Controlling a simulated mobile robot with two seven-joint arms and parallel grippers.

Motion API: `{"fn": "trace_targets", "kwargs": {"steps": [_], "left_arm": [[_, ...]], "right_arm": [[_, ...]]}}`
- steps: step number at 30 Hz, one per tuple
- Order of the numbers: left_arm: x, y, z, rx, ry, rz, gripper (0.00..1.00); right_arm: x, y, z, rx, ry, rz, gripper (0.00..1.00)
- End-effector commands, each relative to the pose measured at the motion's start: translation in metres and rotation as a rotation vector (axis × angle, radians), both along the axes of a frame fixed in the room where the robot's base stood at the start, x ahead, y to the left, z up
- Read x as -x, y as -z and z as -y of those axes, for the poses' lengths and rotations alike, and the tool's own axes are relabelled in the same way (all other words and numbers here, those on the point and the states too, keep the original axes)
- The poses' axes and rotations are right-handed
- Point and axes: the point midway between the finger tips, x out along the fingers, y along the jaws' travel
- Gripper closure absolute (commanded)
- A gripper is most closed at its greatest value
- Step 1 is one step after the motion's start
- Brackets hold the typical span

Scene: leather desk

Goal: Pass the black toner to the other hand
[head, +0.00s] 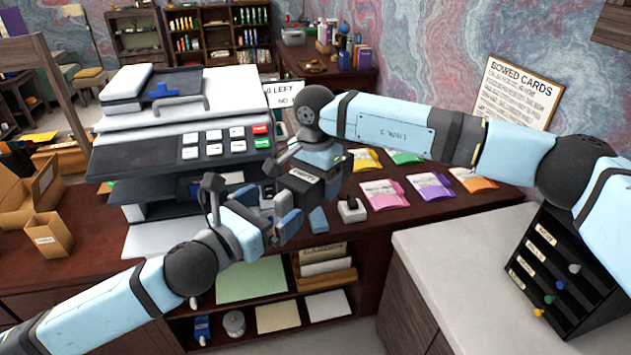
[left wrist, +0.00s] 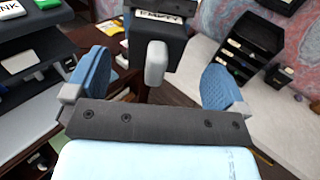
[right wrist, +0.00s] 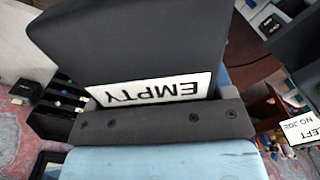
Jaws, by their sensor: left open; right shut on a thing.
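The black toner (head: 302,187) has a white label reading EMPTY. It hangs in the air in front of the printer. My right gripper (head: 318,165) reaches down from above and is shut on it. In the right wrist view the toner (right wrist: 150,45) fills the top middle, label towards the camera. My left gripper (head: 278,214) is open just below and left of the toner. In the left wrist view the toner (left wrist: 180,48), with a light grey tab on its near face, lies ahead between the spread blue fingers of the left gripper (left wrist: 155,80). The left fingers look apart from it.
A large printer (head: 150,120) with a button panel stands at left on the dark desk (head: 350,228). Coloured packets (head: 383,194) lie on the desk to the right. A white counter (head: 450,240) and a black sorter rack (head: 555,275) stand at right. Cardboard boxes (head: 48,235) sit far left.

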Motion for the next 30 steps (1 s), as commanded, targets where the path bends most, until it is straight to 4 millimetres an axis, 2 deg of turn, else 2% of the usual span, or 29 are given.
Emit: {"fn": "trace_targets", "kwargs": {"steps": [3,9,14,17,20,23,29,30], "left_arm": [[0.021,0.001,-0.018,-0.002,0.0,-0.001,0.0],[0.046,0.0,-0.038,-0.001,0.0,-0.001,0.0],[0.055,0.001,-0.044,0.013,0.0,-0.013,0.0],[0.057,0.01,-0.042,0.091,-0.005,-0.086,0.0],[0.059,0.029,-0.038,0.264,-0.023,-0.244,0.0],[0.061,0.059,-0.035,0.521,-0.067,-0.475,0.0],[0.076,0.136,-0.046,1.141,-0.23,-0.963,0.0],[0.082,0.154,-0.05,1.271,-0.275,-1.051,0.0]], "right_arm": [[0.0,-0.001,0.0,-0.001,0.0,0.001,0.59],[0.0,-0.001,0.0,-0.001,0.0,0.001,0.59],[0.0,-0.001,0.0,-0.001,0.0,0.001,0.59],[0.0,0.0,0.0,-0.001,0.0,0.001,0.59],[0.0,0.0,0.0,-0.001,0.0,0.001,0.59],[0.0,0.0,0.0,-0.001,0.0,0.001,0.59],[0.0,-0.001,0.0,-0.001,0.0,0.001,0.59],[0.0,-0.001,0.0,-0.001,0.0,0.001,0.59]]}}
